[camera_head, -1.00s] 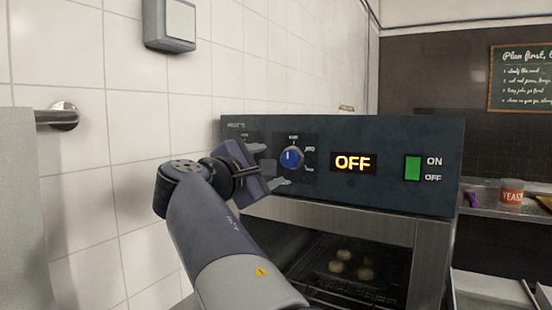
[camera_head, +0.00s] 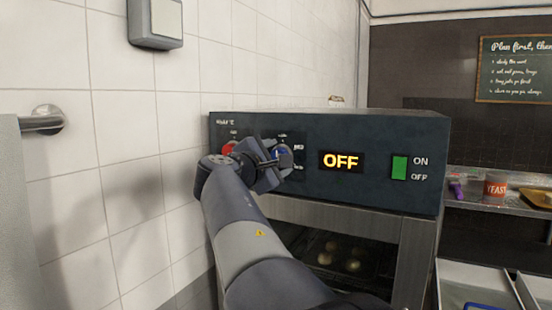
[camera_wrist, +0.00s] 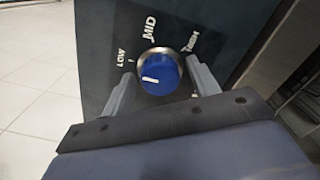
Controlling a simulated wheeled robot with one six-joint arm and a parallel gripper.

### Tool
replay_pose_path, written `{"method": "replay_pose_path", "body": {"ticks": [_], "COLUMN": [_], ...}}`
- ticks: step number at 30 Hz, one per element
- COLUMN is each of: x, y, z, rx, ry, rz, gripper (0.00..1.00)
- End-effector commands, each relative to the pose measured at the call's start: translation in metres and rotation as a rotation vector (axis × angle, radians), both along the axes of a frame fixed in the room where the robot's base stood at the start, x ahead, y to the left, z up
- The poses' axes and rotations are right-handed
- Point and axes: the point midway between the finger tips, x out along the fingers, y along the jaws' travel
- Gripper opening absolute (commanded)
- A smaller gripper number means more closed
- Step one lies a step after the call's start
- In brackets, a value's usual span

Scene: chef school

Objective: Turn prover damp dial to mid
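The prover's blue damp dial (camera_wrist: 158,73) has a silver rim and a white pointer line in the wrist view. The pointer aims left, on the LOW side. The labels LOW, MID (camera_wrist: 149,29) and a partly readable HIGH run around it. My gripper (camera_wrist: 161,67) is open, with one finger on each side of the dial and no clear sign of contact. In the head view my gripper (camera_head: 280,160) covers most of the blue dial (camera_head: 284,154) on the dark prover panel (camera_head: 385,135).
A red dial (camera_head: 229,147) sits left of my gripper. The display (camera_head: 341,161) reads OFF, and a green ON/OFF switch (camera_head: 399,167) is right of it. Dough balls (camera_head: 340,255) lie behind the prover window. A tiled wall (camera_head: 120,120) stands close on the left.

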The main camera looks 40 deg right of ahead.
Motion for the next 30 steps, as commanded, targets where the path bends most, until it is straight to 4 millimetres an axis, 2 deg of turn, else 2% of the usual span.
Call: {"method": "replay_pose_path", "body": {"ticks": [1,11,20,30], "x": [0.0000,-0.0002,-0.0002,-0.0002], "y": [0.0001,0.0003,0.0003,0.0002], "z": [0.0000,-0.0001,-0.0019,-0.0051], "rx": [0.000,0.000,0.015,0.100], "ry": [0.000,0.000,-0.036,-0.243], "rz": [0.000,0.000,0.000,0.001], "gripper": [0.53,0.26,0.26,0.26]}}
